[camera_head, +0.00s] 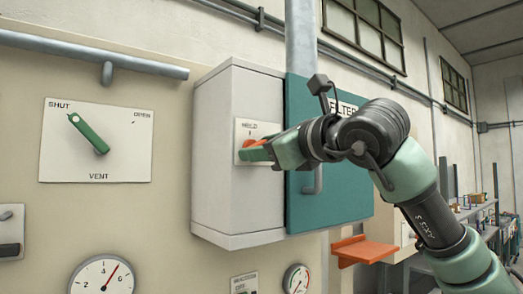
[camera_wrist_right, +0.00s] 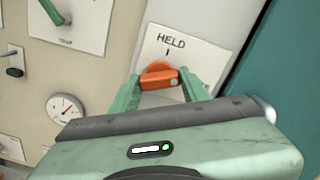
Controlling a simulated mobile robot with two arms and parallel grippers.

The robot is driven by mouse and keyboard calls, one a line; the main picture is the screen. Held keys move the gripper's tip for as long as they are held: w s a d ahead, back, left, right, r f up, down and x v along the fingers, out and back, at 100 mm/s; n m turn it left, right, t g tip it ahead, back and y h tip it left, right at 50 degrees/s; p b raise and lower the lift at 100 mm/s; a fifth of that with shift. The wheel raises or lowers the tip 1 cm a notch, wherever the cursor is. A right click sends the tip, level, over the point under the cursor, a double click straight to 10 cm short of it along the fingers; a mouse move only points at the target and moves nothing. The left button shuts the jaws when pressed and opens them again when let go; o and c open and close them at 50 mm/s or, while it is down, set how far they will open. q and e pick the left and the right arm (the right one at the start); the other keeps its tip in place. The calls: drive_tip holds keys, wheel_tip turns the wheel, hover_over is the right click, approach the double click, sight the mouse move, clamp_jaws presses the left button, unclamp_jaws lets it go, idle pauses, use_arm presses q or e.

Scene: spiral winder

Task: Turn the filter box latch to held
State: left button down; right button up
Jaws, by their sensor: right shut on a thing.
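The filter box (camera_head: 240,215) is a pale grey cabinet with a teal door (camera_head: 335,210) on the wall. Its orange latch (camera_head: 250,154) sits on a white plate marked HELD on the grey side; the latch also shows in the right wrist view (camera_wrist_right: 160,76). My right gripper (camera_head: 250,150) comes from the right across the door, its green fingers shut on the latch, one on each side in the right wrist view (camera_wrist_right: 157,88). The fingers hide part of the latch and the lower plate in the head view. My left gripper is not in view.
A vent plate with a green lever (camera_head: 88,134) is on the wall at left. Round gauges (camera_head: 103,276) sit below. A door handle (camera_head: 313,180) and an orange shelf (camera_head: 363,249) are near my right arm. A vertical pipe (camera_head: 300,35) rises above the box.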

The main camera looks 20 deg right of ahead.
drive_tip(key=shift+n+p, duration=0.3)
drive_tip(key=shift+n, duration=5.9)
drive_tip(key=o, duration=1.4)
drive_tip(key=shift+c, duration=0.2)
drive_tip(key=shift+s, duration=0.1)
